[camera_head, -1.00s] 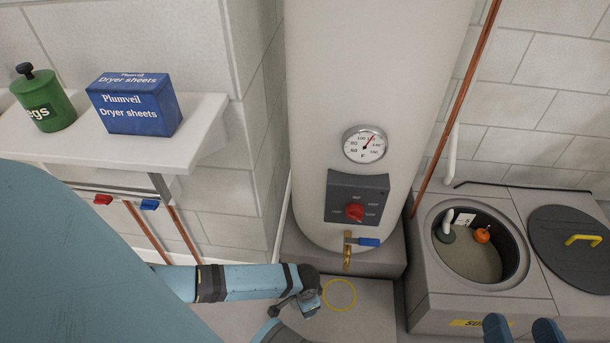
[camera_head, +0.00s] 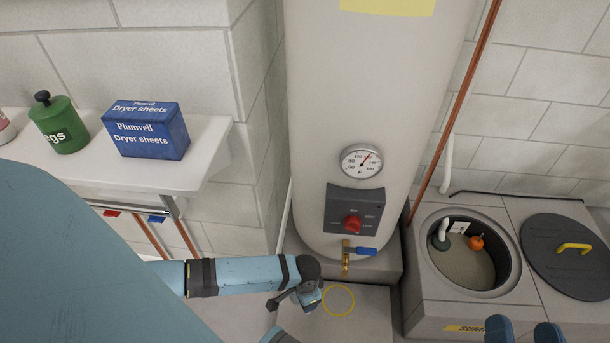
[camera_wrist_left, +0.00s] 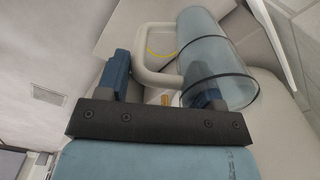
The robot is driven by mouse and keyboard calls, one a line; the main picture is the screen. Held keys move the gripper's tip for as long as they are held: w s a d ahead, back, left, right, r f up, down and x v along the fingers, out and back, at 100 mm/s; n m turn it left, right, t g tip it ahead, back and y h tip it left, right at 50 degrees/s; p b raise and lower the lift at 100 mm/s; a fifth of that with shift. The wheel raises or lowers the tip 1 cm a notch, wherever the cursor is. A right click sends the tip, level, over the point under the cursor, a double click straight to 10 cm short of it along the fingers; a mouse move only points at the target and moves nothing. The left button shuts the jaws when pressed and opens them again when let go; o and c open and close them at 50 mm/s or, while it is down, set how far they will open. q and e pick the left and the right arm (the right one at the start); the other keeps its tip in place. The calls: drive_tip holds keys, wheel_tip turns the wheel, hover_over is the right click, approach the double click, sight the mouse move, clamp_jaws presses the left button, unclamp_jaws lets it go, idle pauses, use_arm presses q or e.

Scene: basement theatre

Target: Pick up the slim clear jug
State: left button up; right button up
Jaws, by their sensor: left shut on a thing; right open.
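The slim clear jug (camera_wrist_left: 206,38) shows in the left wrist view as a bluish see-through cylinder with a dark rim and a pale looped handle (camera_wrist_left: 148,62). It lies tilted across the view. My left gripper (camera_wrist_left: 160,78) is shut on the jug, with one blue finger on the far side of the handle and the other at the jug's rim; the exact contact is hard to see. The jug does not show in the head view. My right gripper (camera_head: 523,332) is open and empty at the bottom edge of the head view.
A white water heater (camera_head: 340,110) with a gauge stands in the middle. A sump pit (camera_head: 466,285) is open at right beside a dark lid (camera_head: 566,250). A shelf (camera_head: 180,180) at left holds a green pegs jar (camera_head: 60,128) and a blue dryer sheets box (camera_head: 147,130).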

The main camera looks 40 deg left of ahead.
use_arm(q)
drive_tip(key=shift+r+p, duration=0.6)
drive_tip(key=shift+r, duration=0.95)
use_arm(e)
wheel_tip(320, 180, up, 2)
drive_tip(key=shift+s+d+r+t, duration=0.1)
drive_tip(key=shift+t, duration=0.3)
use_arm(q)
drive_tip(key=shift+r, duration=0.15)
